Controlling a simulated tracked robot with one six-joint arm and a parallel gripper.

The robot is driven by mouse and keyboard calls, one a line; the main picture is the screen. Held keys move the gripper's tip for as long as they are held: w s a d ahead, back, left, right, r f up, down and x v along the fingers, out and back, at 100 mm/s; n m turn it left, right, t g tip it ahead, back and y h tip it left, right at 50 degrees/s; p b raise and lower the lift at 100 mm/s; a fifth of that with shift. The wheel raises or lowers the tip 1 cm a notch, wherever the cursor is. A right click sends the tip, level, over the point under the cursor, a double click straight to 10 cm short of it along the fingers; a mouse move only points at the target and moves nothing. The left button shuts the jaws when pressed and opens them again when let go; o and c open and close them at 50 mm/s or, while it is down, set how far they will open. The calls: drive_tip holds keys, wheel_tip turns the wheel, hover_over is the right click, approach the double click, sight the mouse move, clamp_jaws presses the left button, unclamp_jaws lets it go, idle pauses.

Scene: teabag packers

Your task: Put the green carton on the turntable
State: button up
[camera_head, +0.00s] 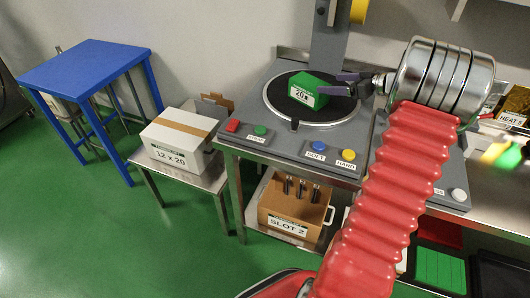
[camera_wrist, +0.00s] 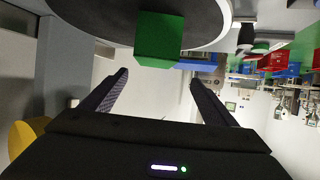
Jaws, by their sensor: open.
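The green carton (camera_head: 304,94), with a white label reading 20, sits on the dark round top of the turntable (camera_head: 277,98). In the wrist view, the carton (camera_wrist: 160,32) is at the top centre, against the turntable's dark disc and pale rim (camera_wrist: 217,32). My gripper (camera_head: 335,85) is open, just right of the carton in the head view. In the wrist view, my gripper's two fingers (camera_wrist: 158,78) are spread apart with nothing between them, and the carton shows beyond their tips.
The turntable's grey console has red, green, blue and yellow buttons (camera_head: 348,155). A white 12 x 20 box (camera_head: 178,145) stands on a low table at left, near a blue table (camera_head: 85,68). A SLOT 2 cardboard box (camera_head: 290,223) is on the shelf below. Green floor at left is clear.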

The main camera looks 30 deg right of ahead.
drive_tip(key=s+a+r+g+y, duration=0.1)
drive_tip(key=s+a+r+g, duration=0.15)
drive_tip(key=a, duration=1.35)
drive_tip(key=s+a+r+g, duration=0.2)
drive_tip(key=a+r+g, duration=0.15)
drive_tip(key=a, duration=1.25)
drive_tip(key=s+a+f+m+h, duration=0.1)
drive_tip(key=s+a+h, duration=0.1)
drive_tip(key=s+a, duration=0.5)
drive_tip(key=s+a+f+m+g+h, duration=0.1)
drive_tip(key=s+a+m+h, duration=0.1)
drive_tip(key=s+a, duration=0.5)
drive_tip(key=shift+s+h, duration=0.3)
drive_tip(key=shift+s, duration=2.75)
